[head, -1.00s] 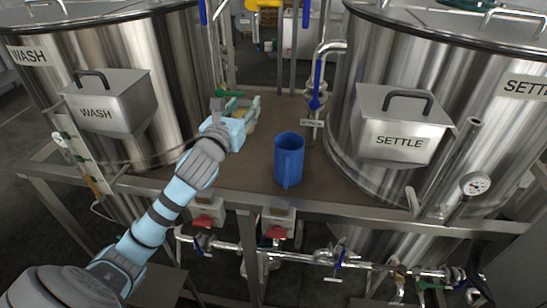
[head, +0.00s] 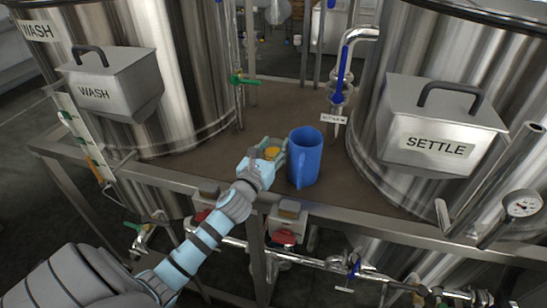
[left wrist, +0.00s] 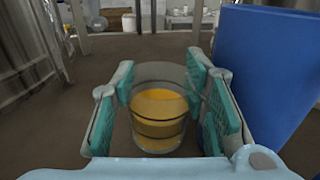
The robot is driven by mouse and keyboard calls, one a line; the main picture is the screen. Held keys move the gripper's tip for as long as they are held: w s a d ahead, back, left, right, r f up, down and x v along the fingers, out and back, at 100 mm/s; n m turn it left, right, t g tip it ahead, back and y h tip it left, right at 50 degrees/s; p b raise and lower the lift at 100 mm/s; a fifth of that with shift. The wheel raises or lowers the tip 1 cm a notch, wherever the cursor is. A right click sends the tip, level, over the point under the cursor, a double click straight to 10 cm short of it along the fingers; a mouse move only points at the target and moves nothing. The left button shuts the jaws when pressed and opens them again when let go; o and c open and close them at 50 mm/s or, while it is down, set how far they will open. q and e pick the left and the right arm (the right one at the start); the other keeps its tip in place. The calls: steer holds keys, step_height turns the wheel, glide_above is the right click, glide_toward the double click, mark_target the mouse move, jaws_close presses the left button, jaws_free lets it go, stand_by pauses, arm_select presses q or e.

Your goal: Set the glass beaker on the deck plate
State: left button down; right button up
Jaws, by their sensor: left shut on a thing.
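The glass beaker (head: 272,154), clear with yellow-orange liquid, is between the fingers of my left gripper (head: 269,148). In the left wrist view the beaker (left wrist: 158,122) is upright, with the teal pads of my left gripper (left wrist: 163,92) shut on its two sides. The deck plate (head: 285,105) is the brown surface between the two steel tanks. The beaker is over its front part; I cannot tell whether its base touches the plate. My right gripper is not in view.
A blue jug (head: 305,157) stands on the deck close to the right of my left gripper. The WASH tank (head: 190,75) is at left, the SETTLE tank (head: 395,50) at right. Pipes with a blue-handled valve (head: 338,95) rise behind the jug. The deck's middle is clear.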

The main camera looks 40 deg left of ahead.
arm_select(q)
step_height(320, 180, down, 2)
steer(key=shift+f, duration=0.1)
steer(key=shift+s+r, duration=0.35)
steer(key=shift+s, duration=0.05)
steer(key=shift+f, duration=0.15)
steer(key=c, duration=1.2)
jaws_free()
steer(key=shift+w, duration=0.15)
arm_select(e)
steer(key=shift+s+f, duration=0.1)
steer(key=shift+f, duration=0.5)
arm_select(q)
steer(key=v, duration=0.6)
steer(key=b+v, duration=0.1)
steer(key=v, duration=0.5)
steer(key=shift+r, duration=0.2)
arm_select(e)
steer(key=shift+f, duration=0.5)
